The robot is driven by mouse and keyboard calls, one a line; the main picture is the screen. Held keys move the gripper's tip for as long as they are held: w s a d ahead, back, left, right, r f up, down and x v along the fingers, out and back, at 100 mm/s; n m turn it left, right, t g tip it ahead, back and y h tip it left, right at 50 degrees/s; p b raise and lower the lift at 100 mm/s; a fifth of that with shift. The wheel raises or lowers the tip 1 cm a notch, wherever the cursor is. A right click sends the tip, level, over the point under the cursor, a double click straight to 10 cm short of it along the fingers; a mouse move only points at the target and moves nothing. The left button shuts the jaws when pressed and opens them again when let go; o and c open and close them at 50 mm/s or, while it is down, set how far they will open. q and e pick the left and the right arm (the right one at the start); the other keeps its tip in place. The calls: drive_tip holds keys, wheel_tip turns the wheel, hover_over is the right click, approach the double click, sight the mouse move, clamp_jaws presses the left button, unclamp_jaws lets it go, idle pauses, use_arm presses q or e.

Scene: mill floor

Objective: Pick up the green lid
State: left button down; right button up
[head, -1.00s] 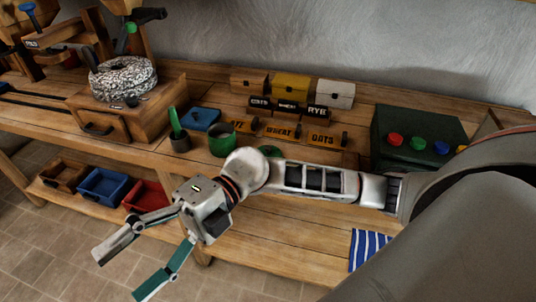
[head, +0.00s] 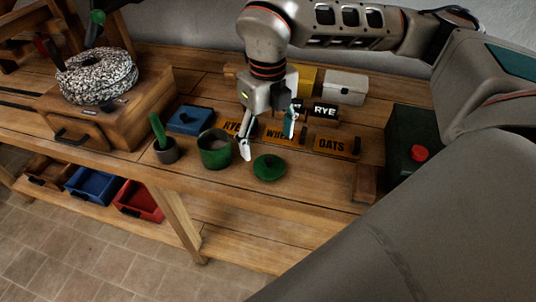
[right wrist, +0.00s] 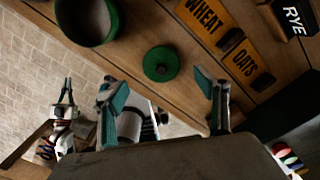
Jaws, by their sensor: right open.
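The green lid (head: 269,167) is a round disc with a small knob, lying flat on the wooden bench; it also shows in the right wrist view (right wrist: 161,64). A green pot (head: 215,150) with an open top stands just left of it. My right gripper (head: 267,142) is open and empty.
Orange WHEAT (head: 283,135) and OATS (head: 337,145) plates lie behind the lid. A dark green box (head: 400,160) stands right. The bench in front of the lid is clear.

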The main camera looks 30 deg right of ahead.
sight(268, 157)
drive_tip(key=shift+d+f, duration=0.15)
drive_tip(key=shift+f, duration=0.3)
wheel_tip(268, 157, down, 2)
drive_tip(key=shift+s+f, duration=0.1)
drive_tip(key=shift+f, duration=0.05)
drive_tip(key=shift+w+f, duration=0.2)
drive_tip(key=shift+f, duration=2.05)
drive_tip(key=c, duration=1.1)
